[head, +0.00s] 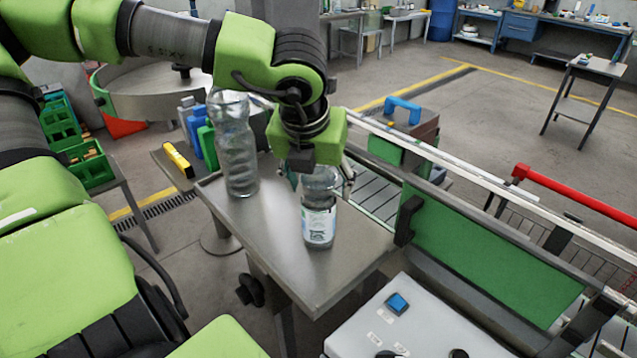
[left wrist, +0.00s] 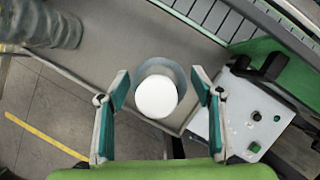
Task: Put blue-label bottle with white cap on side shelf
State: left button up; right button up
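The bottle with the white and blue label (head: 319,224) is clear and upright on the grey metal side shelf (head: 275,245). Its upper part is partly hidden by my left gripper (head: 320,172) in the head view. In the left wrist view its round white cap (left wrist: 155,97) faces the camera. The fingers of my left gripper (left wrist: 160,88) are apart on either side of the bottle, with gaps showing between them and the cap. My right gripper is not in view.
A second clear bottle (head: 236,150) stands on the shelf to the left and also shows in the left wrist view (left wrist: 45,22). A conveyor with a green side panel (head: 490,265) and a control box (head: 410,325) lie to the right. The shelf's front part is clear.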

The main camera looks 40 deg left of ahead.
pick_arm(q)
jog(key=shift+r+p, duration=0.35)
jog(key=b+v, duration=0.2)
jog(key=v, duration=0.9)
jog(key=shift+s+r+b, duration=0.2)
jog(key=shift+r+b, duration=0.1)
jog(key=shift+d, duration=0.1)
